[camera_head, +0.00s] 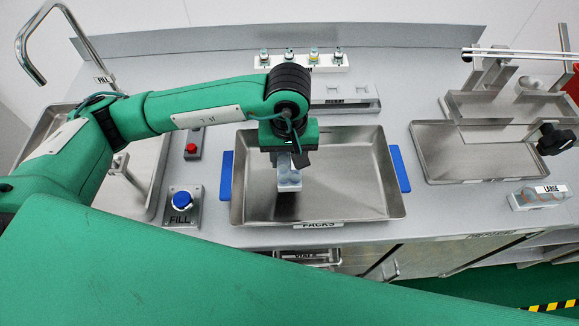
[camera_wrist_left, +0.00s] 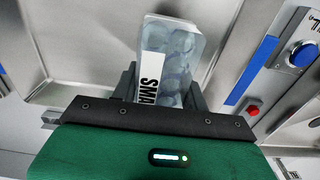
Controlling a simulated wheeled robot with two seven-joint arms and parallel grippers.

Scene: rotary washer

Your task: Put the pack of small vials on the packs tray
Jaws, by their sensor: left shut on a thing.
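The pack of small vials is a clear pack with a white label starting "SMA"; it shows in the left wrist view (camera_wrist_left: 172,62) and in the head view (camera_head: 288,176). My left gripper (camera_head: 287,160) points down and is shut on the pack, with a finger on each side in the wrist view (camera_wrist_left: 160,88). The pack is over the packs tray (camera_head: 355,170), a metal tray with blue handles and a "PACKS" label on its front. I cannot tell whether the pack touches the tray floor. My right gripper is not in view.
A blue FILL button (camera_head: 181,200) and a red button (camera_head: 192,148) are left of the tray. A rack with several vials (camera_head: 303,60) stands behind. A pack labelled LARGE (camera_head: 540,197) lies at the right, near another metal tray (camera_head: 460,152). The packs tray's right half is clear.

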